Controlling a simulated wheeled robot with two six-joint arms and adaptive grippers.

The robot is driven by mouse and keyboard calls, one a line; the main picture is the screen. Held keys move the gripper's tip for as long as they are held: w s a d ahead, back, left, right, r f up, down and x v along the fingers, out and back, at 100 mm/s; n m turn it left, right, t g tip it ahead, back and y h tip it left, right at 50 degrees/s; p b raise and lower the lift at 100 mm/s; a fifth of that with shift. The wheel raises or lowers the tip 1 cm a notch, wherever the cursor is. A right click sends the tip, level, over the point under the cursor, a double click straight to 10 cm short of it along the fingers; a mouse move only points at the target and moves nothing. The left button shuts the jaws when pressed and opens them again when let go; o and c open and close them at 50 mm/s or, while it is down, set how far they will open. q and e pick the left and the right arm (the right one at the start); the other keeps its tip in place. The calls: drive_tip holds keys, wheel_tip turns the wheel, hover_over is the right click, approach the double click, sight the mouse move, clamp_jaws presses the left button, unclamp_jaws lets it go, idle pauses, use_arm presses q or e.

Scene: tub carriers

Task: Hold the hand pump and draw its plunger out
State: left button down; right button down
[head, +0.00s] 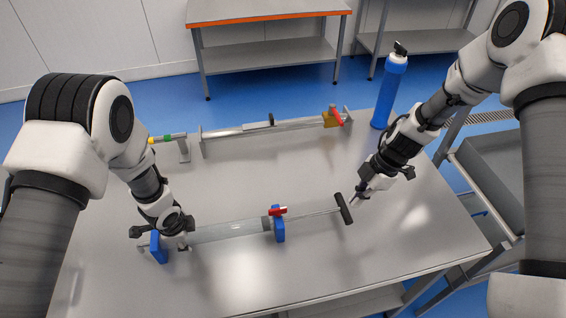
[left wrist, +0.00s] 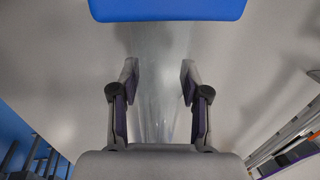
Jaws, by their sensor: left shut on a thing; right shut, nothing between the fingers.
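The hand pump (head: 230,230) lies across the front of the table, with a clear barrel, blue end pieces and a red part on the right one. Its thin plunger rod (head: 312,213) sticks out to the right and ends in a black crossbar handle (head: 343,208). My left gripper (head: 183,244) is shut on the barrel near its left end. The left wrist view shows its fingers (left wrist: 160,85) on both sides of the clear barrel (left wrist: 160,110), below a blue end piece (left wrist: 166,8). My right gripper (head: 357,199) is shut and empty, just right of the handle; whether they touch is unclear.
A long metal bar fixture (head: 265,126) with a yellow and red part stands at the back of the table (head: 400,235). A smaller stand (head: 180,142) is left of it. The right front is clear.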

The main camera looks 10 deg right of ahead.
use_arm(q)
drive_tip(key=shift+c, duration=2.4)
unclamp_jaws()
wheel_tip(320, 180, up, 12)
drive_tip(key=s, duration=0.2)
drive_tip(key=shift+f, duration=0.15)
drive_tip(key=shift+s, duration=0.1)
